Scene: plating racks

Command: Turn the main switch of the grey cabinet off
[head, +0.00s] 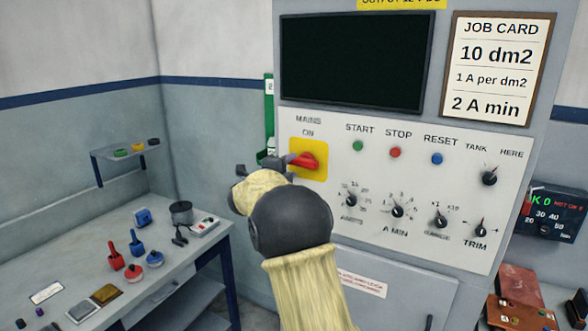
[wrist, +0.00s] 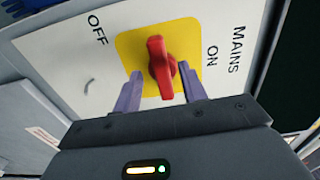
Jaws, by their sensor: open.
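The main switch (head: 306,161) is a red handle on a yellow plate of the grey cabinet's (head: 295,118) white panel. The words MAINS and ON stand above it in the head view. In the wrist view the red handle (wrist: 160,66) lies between the lettering OFF on the left and ON on the right, with its long side running across that line. My gripper (wrist: 161,82) is open, one purple finger on each side of the handle, with gaps visible. In the head view my gripper (head: 281,161) is at the handle's left, and my arm hides the panel below the switch.
Black dials and START, STOP and RESET buttons (head: 396,152) are to the right of the switch. A dark screen (head: 356,62) and a job card (head: 495,70) are above. A bench (head: 178,262) with several small items stands left.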

